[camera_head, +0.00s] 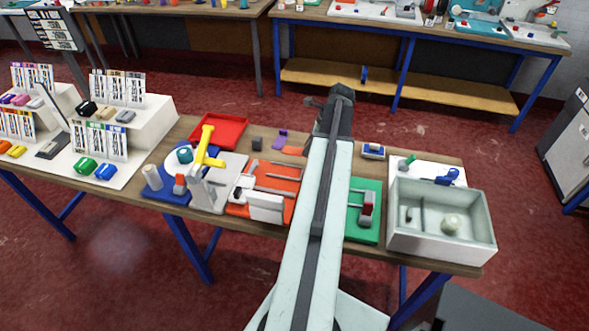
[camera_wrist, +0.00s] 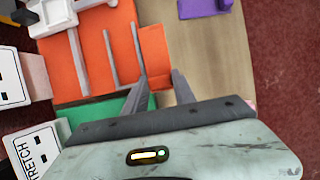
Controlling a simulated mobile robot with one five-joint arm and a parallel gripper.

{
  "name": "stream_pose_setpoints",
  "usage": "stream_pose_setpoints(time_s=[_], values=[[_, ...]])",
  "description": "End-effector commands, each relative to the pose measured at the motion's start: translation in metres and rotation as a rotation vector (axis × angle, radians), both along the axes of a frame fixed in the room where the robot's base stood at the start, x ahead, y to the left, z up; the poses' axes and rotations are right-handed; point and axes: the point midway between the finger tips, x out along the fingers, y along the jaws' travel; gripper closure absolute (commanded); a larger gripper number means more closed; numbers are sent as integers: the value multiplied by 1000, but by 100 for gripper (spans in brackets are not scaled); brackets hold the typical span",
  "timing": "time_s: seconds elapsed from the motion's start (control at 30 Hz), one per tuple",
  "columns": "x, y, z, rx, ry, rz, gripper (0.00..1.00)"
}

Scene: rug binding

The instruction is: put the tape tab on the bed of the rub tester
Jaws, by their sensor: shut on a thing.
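A flat orange piece (camera_wrist: 153,56), which I take to be the tape tab, shows between my gripper's fingertips (camera_wrist: 158,78) in the wrist view. The fingers stand a tab's width apart, shut on its near end. An orange piece also shows in the head view (camera_head: 293,151), left of my arm, which hides my fingertips there. Left of the tab is an orange board with grey strips (camera_wrist: 83,62). A green board (camera_head: 376,225) with a red and grey device (camera_head: 366,205) stands right of my arm. I cannot tell which is the rub tester.
A purple part (camera_wrist: 205,7) lies beyond the tab on bare wood. White label blocks, one reading STRETCH (camera_wrist: 35,150), stand at the left. In the head view, a red tray (camera_head: 219,130) and yellow-handled press (camera_head: 206,150) are left, and a grey bin (camera_head: 440,246) is right.

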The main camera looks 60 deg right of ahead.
Motion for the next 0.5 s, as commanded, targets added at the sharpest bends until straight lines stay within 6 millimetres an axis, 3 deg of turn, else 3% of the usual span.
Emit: stream_pose_setpoints(time_s=[0.03, 0.2, 0.5], values=[[0, 21, -3, -1, 0, 2, 100], [4, 54, -6, 0, 0, 0, 100], [6, 68, -7, 0, 0, 0, 100]])
